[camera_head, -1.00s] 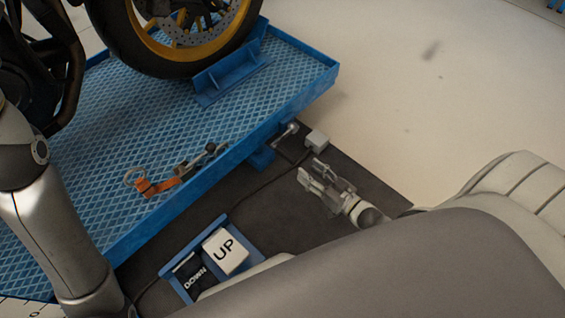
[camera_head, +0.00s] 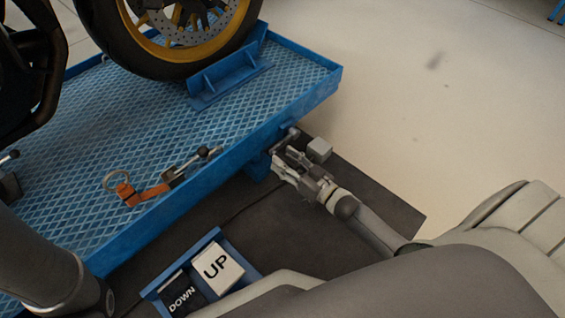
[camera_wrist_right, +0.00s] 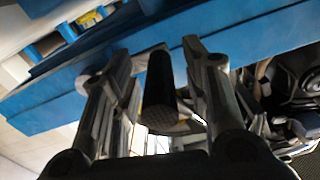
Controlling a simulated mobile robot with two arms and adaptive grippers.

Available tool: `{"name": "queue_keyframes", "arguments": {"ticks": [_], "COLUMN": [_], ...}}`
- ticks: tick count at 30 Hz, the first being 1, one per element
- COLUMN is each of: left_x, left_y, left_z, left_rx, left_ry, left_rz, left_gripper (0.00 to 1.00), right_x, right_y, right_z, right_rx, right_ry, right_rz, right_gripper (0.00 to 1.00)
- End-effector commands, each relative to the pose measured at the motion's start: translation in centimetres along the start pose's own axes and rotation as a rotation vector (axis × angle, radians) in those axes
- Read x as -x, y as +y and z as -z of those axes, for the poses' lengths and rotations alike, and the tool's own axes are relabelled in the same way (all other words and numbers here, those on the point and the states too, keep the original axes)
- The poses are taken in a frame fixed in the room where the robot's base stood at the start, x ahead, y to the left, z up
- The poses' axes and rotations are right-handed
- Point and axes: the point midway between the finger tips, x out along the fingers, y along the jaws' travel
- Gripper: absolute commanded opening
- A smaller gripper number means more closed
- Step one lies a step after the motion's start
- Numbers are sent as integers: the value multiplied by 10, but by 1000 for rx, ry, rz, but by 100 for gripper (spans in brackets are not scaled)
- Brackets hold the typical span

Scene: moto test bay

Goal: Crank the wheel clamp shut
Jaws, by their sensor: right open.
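The motorcycle's front wheel (camera_head: 120,40) stands on the blue lift platform, with the blue wheel clamp (camera_head: 230,78) beside its tyre. The clamp's crank (camera_head: 287,138) sticks out from the platform's side edge. My right gripper (camera_head: 284,160) is open at the crank, partly covering it in the head view. In the right wrist view, the black crank handle (camera_wrist_right: 158,88) lies between the two spread fingers of my right gripper (camera_wrist_right: 155,60), with gaps visible on both sides. My left arm shows at the lower left, but its gripper is out of view.
The blue platform's edge (camera_head: 205,185) runs close beside my right gripper. An orange strap (camera_head: 150,192) with metal fittings lies on the platform. A small grey block (camera_head: 319,150) stands just beyond the gripper. A pedal box with UP (camera_head: 217,268) and DOWN (camera_head: 182,298) sits on the dark mat.

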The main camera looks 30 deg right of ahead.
Motion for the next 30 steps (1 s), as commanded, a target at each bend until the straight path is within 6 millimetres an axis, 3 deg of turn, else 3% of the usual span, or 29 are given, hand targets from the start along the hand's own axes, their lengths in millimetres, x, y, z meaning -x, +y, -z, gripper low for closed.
{"name": "queue_keyframes", "arguments": {"ticks": [5, 14, 23, 30], "left_x": [8, 7, 7, 7], "left_y": [2, 2, 2, 2], "left_z": [2, 2, 3, 2], "left_rx": [0, 0, 0, 1], "left_ry": [-1, 0, 0, 0], "left_rz": [0, 0, 0, 0], "left_gripper": [40, 40, 40, 40], "right_x": [-14, -15, -15, -15], "right_y": [0, 0, 0, -1], "right_z": [-1, 0, 0, 0], "right_rx": [1, 0, 0, 0], "right_ry": [0, -1, -1, -1], "right_rz": [1, 0, 0, 1], "right_gripper": [42, 41, 3, 0]}}
